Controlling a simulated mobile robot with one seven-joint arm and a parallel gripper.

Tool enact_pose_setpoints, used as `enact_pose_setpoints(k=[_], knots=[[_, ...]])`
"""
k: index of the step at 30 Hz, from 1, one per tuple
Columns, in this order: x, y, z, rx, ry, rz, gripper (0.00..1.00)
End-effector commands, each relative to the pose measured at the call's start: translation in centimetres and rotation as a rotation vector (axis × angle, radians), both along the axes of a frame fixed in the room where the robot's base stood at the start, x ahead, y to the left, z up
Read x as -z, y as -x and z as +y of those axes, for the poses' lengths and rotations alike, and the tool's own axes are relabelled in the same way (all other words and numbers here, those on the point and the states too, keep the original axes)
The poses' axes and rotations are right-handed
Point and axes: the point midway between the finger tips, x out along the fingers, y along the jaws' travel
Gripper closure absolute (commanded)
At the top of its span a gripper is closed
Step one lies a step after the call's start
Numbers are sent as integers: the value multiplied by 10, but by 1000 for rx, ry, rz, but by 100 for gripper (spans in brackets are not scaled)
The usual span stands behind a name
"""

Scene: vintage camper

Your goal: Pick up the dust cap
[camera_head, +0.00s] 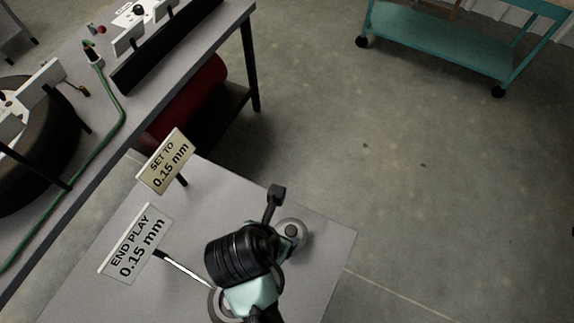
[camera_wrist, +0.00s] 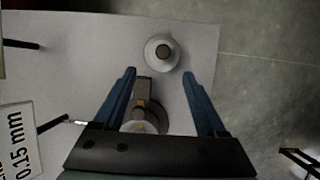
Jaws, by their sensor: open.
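A round pale piece with a dark raised centre (camera_head: 291,232) sits on the grey bench top, just right of my arm; it also shows in the wrist view (camera_wrist: 162,52), beyond my fingertips and between their lines. It may be the dust cap, but I cannot tell for sure. My gripper (camera_wrist: 160,73) is open, its two blue fingers apart with nothing clamped. A grey block with brass-coloured marks (camera_wrist: 146,92) and a round pale part (camera_wrist: 146,128) show between the fingers, partly hidden by the palm. In the head view my arm hides the fingers.
An "END PLAY 0.15 mm" sign (camera_head: 133,245) and a "SET TO 0.15 mm" sign (camera_head: 166,162) stand on the left of the bench. A thin black-handled tool (camera_head: 183,268) lies near my wrist. A teal cart (camera_head: 440,45) stands on open floor at the back right.

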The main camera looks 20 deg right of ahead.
Motion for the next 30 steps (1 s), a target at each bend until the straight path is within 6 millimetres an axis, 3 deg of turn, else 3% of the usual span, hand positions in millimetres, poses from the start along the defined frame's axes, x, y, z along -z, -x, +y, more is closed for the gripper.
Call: enact_pose_setpoints(k=[9, 20, 30], knots=[[52, -11, -18, 1, 0, 6, 26], [78, -17, -27, 2, 0, 5, 26], [115, -23, -39, 0, -1, 2, 26]])
